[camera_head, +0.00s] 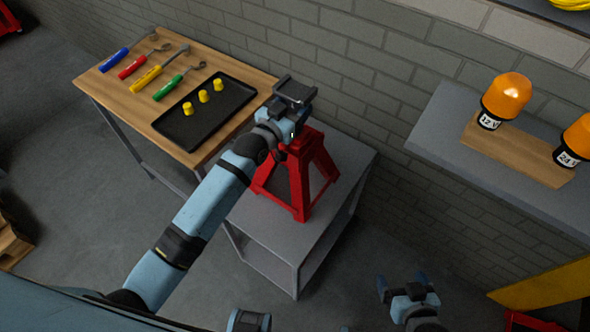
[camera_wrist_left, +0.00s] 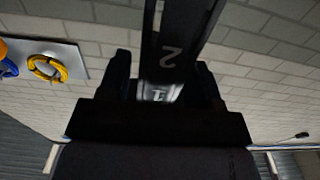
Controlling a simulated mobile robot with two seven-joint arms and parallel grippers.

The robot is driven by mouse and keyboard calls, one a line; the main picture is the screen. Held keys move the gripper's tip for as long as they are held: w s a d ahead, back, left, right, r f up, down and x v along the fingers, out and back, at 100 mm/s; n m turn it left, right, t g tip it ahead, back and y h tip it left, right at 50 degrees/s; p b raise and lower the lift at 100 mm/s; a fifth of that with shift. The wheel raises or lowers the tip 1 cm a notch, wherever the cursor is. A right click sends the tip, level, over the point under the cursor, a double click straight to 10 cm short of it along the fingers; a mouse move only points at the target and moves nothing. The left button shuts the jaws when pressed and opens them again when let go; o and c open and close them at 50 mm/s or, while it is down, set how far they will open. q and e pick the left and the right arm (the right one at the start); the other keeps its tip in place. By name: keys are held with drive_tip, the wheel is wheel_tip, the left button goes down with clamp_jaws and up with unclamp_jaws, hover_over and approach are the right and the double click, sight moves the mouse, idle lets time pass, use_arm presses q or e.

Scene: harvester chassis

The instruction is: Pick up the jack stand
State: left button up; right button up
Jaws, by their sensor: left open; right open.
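The red jack stand (camera_head: 300,180) stands upright on the grey cart, with its dark square saddle (camera_head: 295,90) at the top. My left gripper (camera_head: 283,126) is at the stand's upper part, just below the saddle. In the left wrist view its open fingers (camera_wrist_left: 163,64) lie on either side of a dark post (camera_wrist_left: 178,30) marked with a 2, seemingly the stand's post. Contact cannot be told. My right gripper (camera_head: 402,284) is open and empty at the lower right, away from the stand. My left arm hides part of the stand's left side.
The grey cart (camera_head: 325,235) stands against the brick wall. A grey shelf (camera_head: 440,130) at right holds orange beacons (camera_head: 505,97). A yellow beam (camera_head: 545,285) is lower right.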

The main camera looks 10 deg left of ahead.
use_arm(q)
drive_tip(key=shift+w+d, duration=0.1)
drive_tip(key=shift+w, duration=0.05)
clamp_jaws()
idle(1.3)
drive_tip(key=shift+r, duration=0.5)
drive_tip(key=shift+w+f, duration=0.1)
drive_tip(key=shift+w, duration=0.05)
